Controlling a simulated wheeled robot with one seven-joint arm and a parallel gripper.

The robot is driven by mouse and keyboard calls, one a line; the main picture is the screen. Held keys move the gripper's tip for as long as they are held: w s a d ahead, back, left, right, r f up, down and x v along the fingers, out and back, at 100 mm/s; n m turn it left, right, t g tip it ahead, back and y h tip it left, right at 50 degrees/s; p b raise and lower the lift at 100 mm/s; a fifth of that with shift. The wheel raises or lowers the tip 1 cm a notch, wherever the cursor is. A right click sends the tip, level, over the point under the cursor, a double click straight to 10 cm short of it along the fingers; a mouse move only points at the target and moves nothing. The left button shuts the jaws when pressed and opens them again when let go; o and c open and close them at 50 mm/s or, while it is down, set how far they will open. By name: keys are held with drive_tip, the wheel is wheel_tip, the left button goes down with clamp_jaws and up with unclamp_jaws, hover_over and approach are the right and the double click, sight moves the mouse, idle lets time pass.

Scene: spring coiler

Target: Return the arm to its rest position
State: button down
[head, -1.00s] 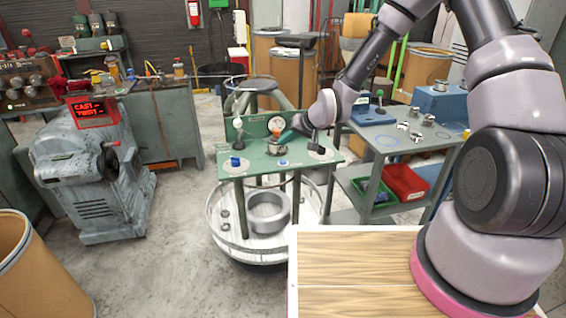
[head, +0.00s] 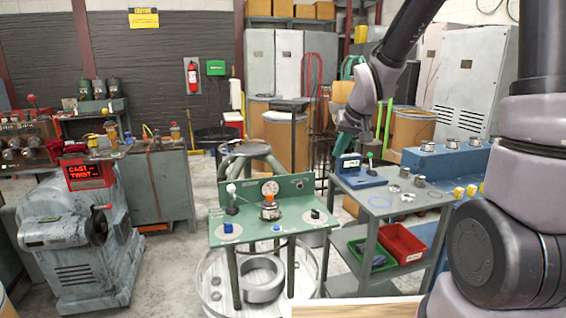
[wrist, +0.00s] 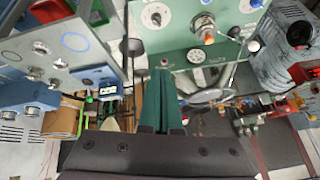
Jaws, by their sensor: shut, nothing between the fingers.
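My arm rises along the right side of the head view and bends down to my gripper (head: 338,153), whose green fingers hang in the air near the left back of the grey cart. In the wrist view the green fingers (wrist: 163,74) lie together, shut, with nothing between them. The green control table (head: 262,236) stands to the left of my gripper, apart from it. It carries a gauge, an orange-topped knob (head: 270,198), a lever and blue and black knobs.
The grey cart (head: 375,203) holds a blue device (head: 357,178), metal parts and, below, a red bin (head: 402,244). A grey machine with a red display (head: 90,175) stands at left. Cardboard drums (head: 412,130) stand behind. Floor is open between the machine and the green table.

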drive_tip(key=s+d+r+m, duration=0.1)
drive_tip(key=s+d+r, duration=0.2)
drive_tip(key=s+r, duration=0.2)
drive_tip(key=s+d+r+m, duration=0.1)
drive_tip(key=s+d+r, duration=0.2)
drive_tip(key=s, duration=0.6)
drive_tip(key=s+d+r+m+t, duration=0.1)
drive_tip(key=s+d+r+m, duration=0.1)
drive_tip(key=s+r, duration=0.5)
drive_tip(key=shift+s+d+r, duration=0.3)
drive_tip(key=shift+d+r, duration=0.1)
drive_tip(key=shift+d, duration=0.05)
